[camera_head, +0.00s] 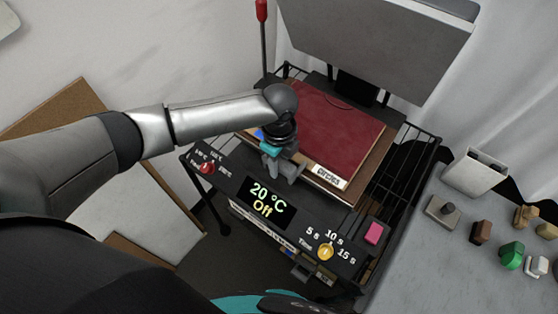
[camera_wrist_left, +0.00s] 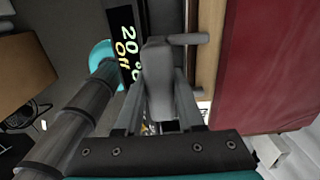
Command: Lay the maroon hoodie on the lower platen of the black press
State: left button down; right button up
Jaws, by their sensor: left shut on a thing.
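The maroon hoodie (camera_head: 335,125) lies flat and folded on a brown board (camera_head: 370,167) with a white "circles" label at its front edge. It also shows in the left wrist view (camera_wrist_left: 268,65). The board lies over the lower part of the black press (camera_head: 305,222), under the raised grey upper platen (camera_head: 385,35). The lower platen is hidden; I cannot tell whether the board touches it. My left gripper (camera_head: 282,168) is shut on a grey handle (camera_wrist_left: 187,39) at the board's front left. My right gripper is not in view.
The press front has a display (camera_head: 265,203) reading 20 °C, Off, a yellow time knob (camera_head: 325,252) and a pink button (camera_head: 375,233). A grey table (camera_head: 430,265) at right holds several small coloured pieces. Boards (camera_head: 150,205) lean at left.

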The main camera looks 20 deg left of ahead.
pick_arm(q)
jog(key=shift+f+b, duration=0.35)
jog(key=shift+f, duration=0.2)
jog(key=shift+c, duration=2.2)
grip_release()
notch_tip(320, 180, up, 15)
jog(key=shift+r, duration=0.15)
